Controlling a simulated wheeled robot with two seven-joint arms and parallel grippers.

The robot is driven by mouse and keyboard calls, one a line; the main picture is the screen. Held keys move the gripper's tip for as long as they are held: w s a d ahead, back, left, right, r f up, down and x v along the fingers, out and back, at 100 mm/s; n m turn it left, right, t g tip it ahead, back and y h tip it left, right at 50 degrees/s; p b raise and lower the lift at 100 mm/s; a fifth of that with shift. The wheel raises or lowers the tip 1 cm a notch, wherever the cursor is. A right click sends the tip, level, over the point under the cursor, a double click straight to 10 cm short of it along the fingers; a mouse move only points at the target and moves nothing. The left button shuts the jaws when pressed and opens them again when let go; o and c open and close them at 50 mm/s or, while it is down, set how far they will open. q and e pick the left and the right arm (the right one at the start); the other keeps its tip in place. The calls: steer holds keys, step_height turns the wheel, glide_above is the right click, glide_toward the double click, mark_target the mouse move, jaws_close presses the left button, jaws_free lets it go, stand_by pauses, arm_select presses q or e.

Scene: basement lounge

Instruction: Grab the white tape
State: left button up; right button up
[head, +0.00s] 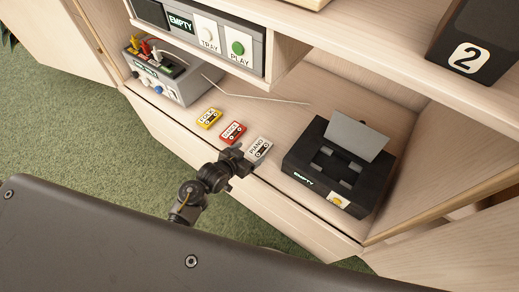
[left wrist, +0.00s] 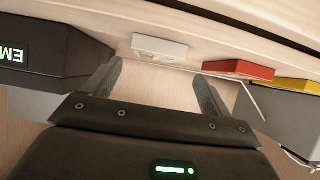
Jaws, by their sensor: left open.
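The white tape (head: 261,149), labelled PIANO, lies on the wooden shelf near its front edge, the rightmost of three tapes in the head view. My left gripper (head: 241,160) is at the tape's near left side in the head view. In the left wrist view the left gripper (left wrist: 157,72) is open, its fingers apart with nothing between them. There the white tape (left wrist: 160,47) lies just beyond the fingertips, roughly centred between them. In the head view the gripper's fingers are small, and whether they touch the tape cannot be told. My right gripper is not in view.
A red tape (head: 232,132) and a yellow tape (head: 209,118) lie left of the white one. A black tape player (head: 330,180) with its lid up and an EMPTY display stands to the right. A grey box with knobs (head: 165,80) and a thin pale cable (head: 250,97) are behind.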

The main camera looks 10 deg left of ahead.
mark_target(259, 148)
arm_select(q)
steer(key=x, duration=0.5)
steer(key=shift+d, duration=0.35)
steer(key=shift+s, duration=0.1)
steer(key=shift+c, duration=0.3)
steer(key=c, duration=1)
